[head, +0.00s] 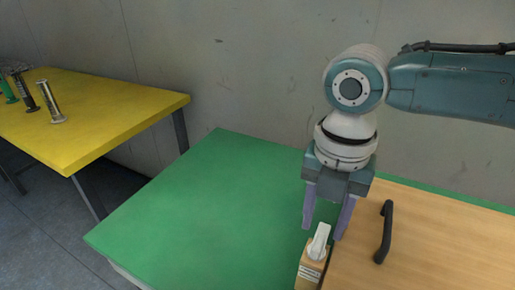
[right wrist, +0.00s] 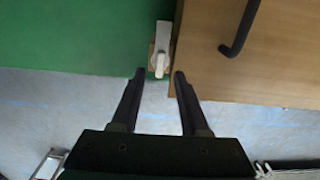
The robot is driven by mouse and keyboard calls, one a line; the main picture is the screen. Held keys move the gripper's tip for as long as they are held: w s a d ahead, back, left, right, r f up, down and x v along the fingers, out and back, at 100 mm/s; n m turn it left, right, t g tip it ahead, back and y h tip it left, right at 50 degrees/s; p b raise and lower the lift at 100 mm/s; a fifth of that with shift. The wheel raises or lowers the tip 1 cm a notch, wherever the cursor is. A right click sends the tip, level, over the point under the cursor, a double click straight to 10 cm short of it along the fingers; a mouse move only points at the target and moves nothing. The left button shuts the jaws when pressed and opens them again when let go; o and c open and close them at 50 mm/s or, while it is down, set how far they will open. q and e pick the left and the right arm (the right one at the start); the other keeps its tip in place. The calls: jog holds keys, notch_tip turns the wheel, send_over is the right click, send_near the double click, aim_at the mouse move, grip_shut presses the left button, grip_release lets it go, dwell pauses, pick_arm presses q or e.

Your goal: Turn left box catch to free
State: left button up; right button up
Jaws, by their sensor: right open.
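The left box catch (head: 320,242) is a small white lever on a wooden block (head: 309,272) at the left edge of the wooden box (head: 430,245). In the right wrist view the catch (right wrist: 160,64) lies just beyond and between the fingertips. My right gripper (head: 325,229) points down over the catch, open and empty, with a finger to either side of the lever in the head view. It also shows in the right wrist view (right wrist: 159,74). I cannot tell whether the fingers touch the lever. My left gripper is not in view.
A dark handle (head: 384,232) stands on the box top to the right of the catch. The green table (head: 200,205) is clear on the left. A yellow table (head: 110,115) farther left holds several upright cylindrical items (head: 50,102). A grey wall stands behind.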

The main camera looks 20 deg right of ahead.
aim_at(319, 242)
notch_tip(319, 242, up, 6)
jog(key=shift+f, duration=0.1)
dwell(0.4)
